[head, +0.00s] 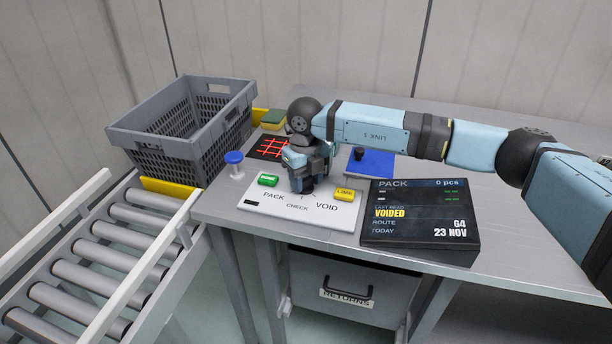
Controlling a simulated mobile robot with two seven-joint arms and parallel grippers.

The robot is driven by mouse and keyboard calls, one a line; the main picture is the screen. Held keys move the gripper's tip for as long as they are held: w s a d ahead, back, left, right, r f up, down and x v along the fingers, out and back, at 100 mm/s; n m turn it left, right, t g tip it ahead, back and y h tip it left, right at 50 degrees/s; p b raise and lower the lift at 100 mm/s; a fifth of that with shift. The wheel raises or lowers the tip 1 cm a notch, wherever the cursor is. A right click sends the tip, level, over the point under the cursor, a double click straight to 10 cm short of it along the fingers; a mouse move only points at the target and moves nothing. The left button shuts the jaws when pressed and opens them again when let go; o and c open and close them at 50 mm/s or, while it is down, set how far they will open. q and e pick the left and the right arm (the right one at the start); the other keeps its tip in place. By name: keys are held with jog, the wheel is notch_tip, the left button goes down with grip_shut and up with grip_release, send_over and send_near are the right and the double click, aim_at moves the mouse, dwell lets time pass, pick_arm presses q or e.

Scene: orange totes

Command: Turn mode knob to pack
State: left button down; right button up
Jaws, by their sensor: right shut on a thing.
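The mode panel (330,217) is a white plate on the grey bench, marked PACK at left, CHECK at front and VOID at right. The mode knob (306,185) is a dark piece in the middle of the panel, mostly hidden under my right gripper. My right gripper (304,180) points down from above and is shut on the knob. The direction of the knob's pointer cannot be made out. My left gripper is not in view.
A display (420,235) reading PACK, 0 pcs and VOIDED stands right of the panel. A blue block (371,165) with a dark knob, a blue-topped post (234,160) and a red-lit scanner (268,148) are nearby. A grey crate (165,148) and roller conveyor (95,262) lie left.

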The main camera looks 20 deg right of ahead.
aim_at(306, 179)
jog(key=shift+r+m+p, duration=0.1)
jog(key=shift+m+p, duration=0.2)
jog(key=shift+m, duration=0.9)
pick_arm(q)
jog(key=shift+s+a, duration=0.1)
pick_arm(e)
jog(key=shift+m, duration=0.7)
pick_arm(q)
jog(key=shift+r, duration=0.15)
pick_arm(e)
jog(key=o, duration=0.9)
pick_arm(q)
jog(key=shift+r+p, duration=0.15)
jog(key=shift+p, duration=0.55)
pick_arm(e)
notch_tip(306, 179, up, 14)
jog(key=shift+f, duration=0.15)
